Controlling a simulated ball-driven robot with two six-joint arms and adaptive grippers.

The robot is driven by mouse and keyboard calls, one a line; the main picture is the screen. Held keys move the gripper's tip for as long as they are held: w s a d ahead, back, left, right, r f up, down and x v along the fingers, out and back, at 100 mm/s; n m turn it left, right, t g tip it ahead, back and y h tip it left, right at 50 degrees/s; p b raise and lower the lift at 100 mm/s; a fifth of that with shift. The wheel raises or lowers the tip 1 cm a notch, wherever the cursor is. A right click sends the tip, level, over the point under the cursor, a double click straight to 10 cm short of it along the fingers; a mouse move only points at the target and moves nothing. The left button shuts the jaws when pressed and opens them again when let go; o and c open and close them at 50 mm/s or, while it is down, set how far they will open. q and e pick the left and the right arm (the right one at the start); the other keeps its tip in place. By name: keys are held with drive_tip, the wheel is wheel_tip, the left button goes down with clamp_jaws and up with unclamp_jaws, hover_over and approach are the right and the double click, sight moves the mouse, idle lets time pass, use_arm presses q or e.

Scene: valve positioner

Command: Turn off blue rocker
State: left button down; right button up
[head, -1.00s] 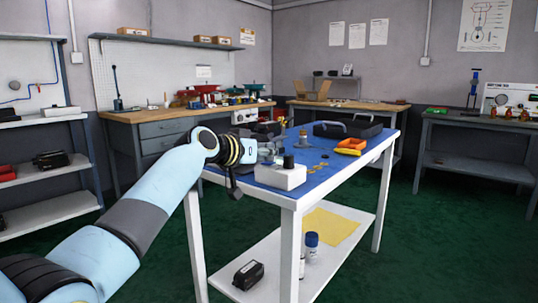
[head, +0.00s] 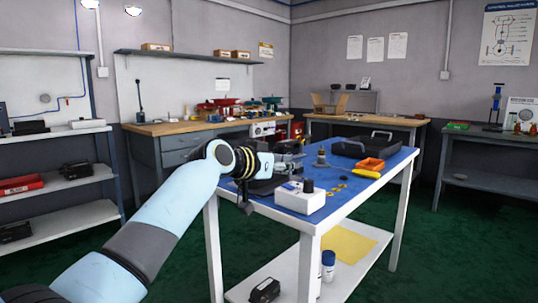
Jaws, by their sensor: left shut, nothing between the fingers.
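A white box (head: 301,199) with a black knob (head: 308,185) on top sits near the front left corner of the blue-topped table (head: 350,198). A small dark bluish patch shows on its top left of the knob; it is too small to tell if it is the blue rocker or how it is set. My left gripper (head: 298,160) reaches in from the left above the table, behind the box in the picture and apart from it. It is shut and empty. My right gripper is not in view.
An orange tray (head: 371,165), a yellow-handled tool (head: 366,174), a black case (head: 350,149) and small brass rings (head: 338,187) lie on the table. A grey cone-shaped part (head: 321,158) stands behind the box. Workbenches line the walls.

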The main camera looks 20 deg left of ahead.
use_arm(q)
drive_tip(key=p+v, duration=0.1)
drive_tip(key=v, duration=0.5)
drive_tip(key=shift+s, duration=0.3)
drive_tip(key=s+a+f+n+g+y, duration=0.1)
drive_tip(key=s+f+g, duration=0.2)
drive_tip(key=s+f, duration=0.8)
drive_tip(key=s+a+f+n+g+y, duration=0.15)
drive_tip(key=s+f, duration=0.25)
drive_tip(key=f, duration=1.3)
drive_tip(key=s+a+f+n+g+y, duration=0.1)
drive_tip(key=s+f+g, duration=0.2)
drive_tip(key=s+f, duration=0.8)
drive_tip(key=s+a+f+g+y, duration=0.1)
drive_tip(key=s+f+g, duration=0.1)
drive_tip(key=s+f, duration=0.5)
drive_tip(key=s+a+f+g, duration=0.1)
drive_tip(key=s+f, duration=0.6)
drive_tip(key=s, duration=1.2)
drive_tip(key=s+f+g+y, duration=0.1)
drive_tip(key=s+f+g, duration=0.2)
drive_tip(key=s+f, duration=0.5)
drive_tip(key=s, duration=0.5)
drive_tip(key=shift+a+y, duration=0.35)
drive_tip(key=shift+a, duration=0.05)
